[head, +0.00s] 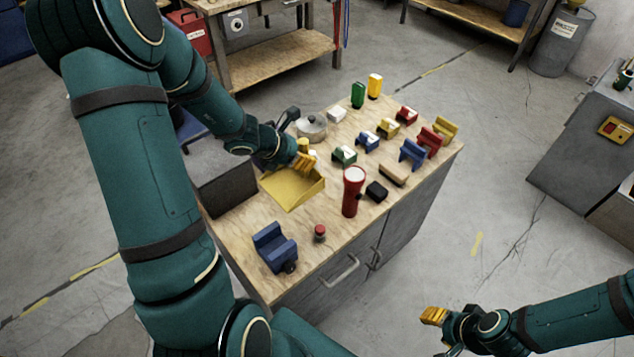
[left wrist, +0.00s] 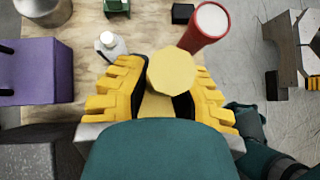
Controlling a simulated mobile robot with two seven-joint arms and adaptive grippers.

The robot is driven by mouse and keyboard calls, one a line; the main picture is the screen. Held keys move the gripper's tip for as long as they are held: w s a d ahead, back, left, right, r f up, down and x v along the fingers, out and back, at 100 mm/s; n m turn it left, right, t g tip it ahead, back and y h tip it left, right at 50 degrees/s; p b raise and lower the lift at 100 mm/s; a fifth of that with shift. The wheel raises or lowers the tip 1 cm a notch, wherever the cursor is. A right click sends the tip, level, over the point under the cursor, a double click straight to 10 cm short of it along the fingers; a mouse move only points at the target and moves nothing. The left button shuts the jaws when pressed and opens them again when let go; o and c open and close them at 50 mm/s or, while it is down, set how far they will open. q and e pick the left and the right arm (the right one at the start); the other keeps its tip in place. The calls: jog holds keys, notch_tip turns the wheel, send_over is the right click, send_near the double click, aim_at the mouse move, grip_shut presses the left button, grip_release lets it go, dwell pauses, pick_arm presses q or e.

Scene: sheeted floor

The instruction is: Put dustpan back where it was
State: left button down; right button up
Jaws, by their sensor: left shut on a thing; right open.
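The yellow dustpan (head: 293,190) is at the left side of the wooden worktop, its wide tray facing the front left. My left gripper (head: 304,160) is shut on its handle at the back of the tray. In the left wrist view my left gripper (left wrist: 158,100) has its yellow fingers on both sides of the yellow dustpan handle (left wrist: 171,70). The tray is hidden in that view. I cannot tell whether the tray touches the worktop. My right gripper (head: 434,316) is open and empty, low at the right, away from the worktop.
The worktop (head: 247,219) holds a red flashlight (head: 352,195), a blue vise (head: 274,247), a small red-capped item (head: 320,232), a lidded pot (head: 311,127) and several coloured clamps or blocks. A dark grey box (head: 222,180) stands at its left edge.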

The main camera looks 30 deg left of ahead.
pick_arm(q)
jog(key=shift+f+b, duration=2.5)
jog(key=shift+f, duration=5.35)
jog(key=shift+f, duration=0.1)
jog(key=c, duration=0.9)
grip_release()
jog(key=shift+c, duration=0.2)
